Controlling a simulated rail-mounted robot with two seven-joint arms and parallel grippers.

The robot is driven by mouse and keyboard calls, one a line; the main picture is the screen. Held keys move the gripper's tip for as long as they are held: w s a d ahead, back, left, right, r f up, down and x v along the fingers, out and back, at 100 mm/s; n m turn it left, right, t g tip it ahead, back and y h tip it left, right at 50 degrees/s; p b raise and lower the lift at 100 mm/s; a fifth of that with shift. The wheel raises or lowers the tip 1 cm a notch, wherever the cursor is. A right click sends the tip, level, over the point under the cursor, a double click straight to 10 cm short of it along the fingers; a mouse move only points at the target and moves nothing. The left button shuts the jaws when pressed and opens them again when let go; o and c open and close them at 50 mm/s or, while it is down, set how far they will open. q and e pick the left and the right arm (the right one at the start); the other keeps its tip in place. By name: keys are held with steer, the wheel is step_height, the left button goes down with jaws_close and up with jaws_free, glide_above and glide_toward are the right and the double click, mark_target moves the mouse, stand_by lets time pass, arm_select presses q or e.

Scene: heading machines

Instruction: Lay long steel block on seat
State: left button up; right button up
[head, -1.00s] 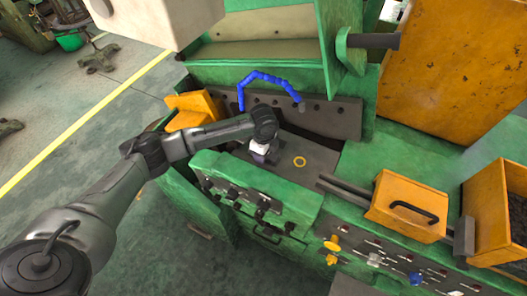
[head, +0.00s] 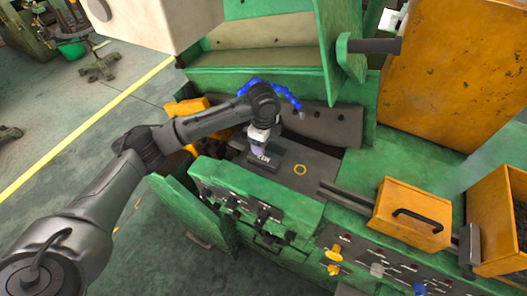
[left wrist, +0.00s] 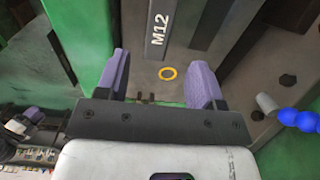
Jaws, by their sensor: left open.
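The long steel block is a dark bar marked M12 (head: 272,160), lying flat on the grey bed (head: 318,157) of the green machine. In the left wrist view the block (left wrist: 174,30) lies lengthwise, its near end short of a yellow ring. My left gripper (head: 260,148) is just above the block in the head view. I cannot tell exactly where the seat's edges are.
The yellow ring (head: 300,169) marks the bed. A blue jointed hose (head: 275,88) arches behind my wrist. Green control panels (head: 250,205) stand in front, with levers and knobs. An orange box with a handle (head: 411,213) is at the right.

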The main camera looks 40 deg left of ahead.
arm_select(q)
steer(key=shift+r, duration=1.3)
